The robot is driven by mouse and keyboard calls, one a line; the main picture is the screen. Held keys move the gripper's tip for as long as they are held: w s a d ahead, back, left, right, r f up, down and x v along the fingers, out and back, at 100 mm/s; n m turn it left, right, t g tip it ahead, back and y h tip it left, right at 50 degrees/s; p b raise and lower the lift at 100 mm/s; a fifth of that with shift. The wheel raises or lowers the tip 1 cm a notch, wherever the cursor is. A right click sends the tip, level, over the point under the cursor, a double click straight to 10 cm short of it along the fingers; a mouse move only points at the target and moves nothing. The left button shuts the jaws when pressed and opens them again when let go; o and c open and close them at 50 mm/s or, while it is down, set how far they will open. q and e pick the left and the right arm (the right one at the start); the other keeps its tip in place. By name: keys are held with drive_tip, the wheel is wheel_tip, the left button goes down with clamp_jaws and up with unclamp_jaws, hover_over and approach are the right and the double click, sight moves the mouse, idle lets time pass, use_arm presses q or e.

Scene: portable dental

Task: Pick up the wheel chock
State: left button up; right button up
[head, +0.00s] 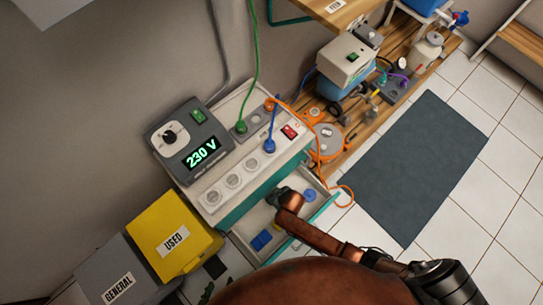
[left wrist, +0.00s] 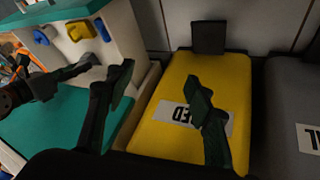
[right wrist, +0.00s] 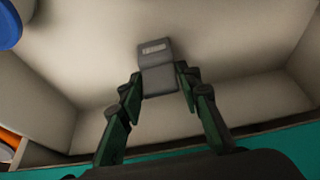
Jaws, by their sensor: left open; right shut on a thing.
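The grey block with a pale label (right wrist: 157,52), which looks like the wheel chock, sits between the fingers of my right gripper (right wrist: 158,80) in the right wrist view. The right gripper is shut on it. In the head view the right gripper (head: 284,200) is low inside the open white drawer (head: 262,222) of the cabinet, and the block is hard to make out there. My left gripper (left wrist: 160,85) is open and empty in the left wrist view, with the yellow bin beyond its fingers. I cannot pick it out surely in the head view.
Blue blocks (head: 261,240) and a round blue piece (head: 309,194) lie in the drawer near the right gripper. The yellow USED bin (head: 172,232) and grey GENERAL bin (head: 118,272) stand left. An orange cable (head: 318,165) hangs at the drawer's right. A dark mat (head: 415,165) lies clear on the floor.

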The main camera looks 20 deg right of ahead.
drive_tip(key=c, duration=0.4)
drive_tip(key=shift+r+p, duration=0.3)
drive_tip(key=shift+r, duration=0.15)
wheel_tip(320, 180, up, 3)
drive_tip(key=shift+w+p, duration=0.1)
drive_tip(key=shift+p, duration=0.85)
use_arm(q)
drive_tip(key=s+a+r+g+y+p, duration=0.1)
drive_tip(key=s+a+r+g+p, duration=0.1)
drive_tip(key=s+a+r+g, duration=0.25)
drive_tip(key=s+a+r+g+y+p, duration=0.1)
drive_tip(key=s+a+r+p, duration=0.2)
drive_tip(key=s+r, duration=0.4)
wheel_tip(320, 180, down, 12)
drive_tip(key=s+a+y+p, duration=0.1)
drive_tip(key=a+p, duration=0.1)
drive_tip(key=p, duration=0.2)
drive_tip(key=shift+a+f, duration=0.2)
drive_tip(key=shift+a, duration=0.15)
use_arm(e)
drive_tip(key=shift+s+d+r, duration=1)
drive_tip(key=shift+d+r, duration=0.5)
drive_tip(key=shift+d, duration=0.6)
drive_tip(key=shift+s+d+r, duration=0.95)
drive_tip(key=shift+d+r, duration=0.6)
drive_tip(key=shift+d, duration=0.6)
drive_tip(key=shift+s+d+r, duration=1)
drive_tip(key=shift+d+r, duration=0.5)
drive_tip(key=shift+d, duration=0.6)
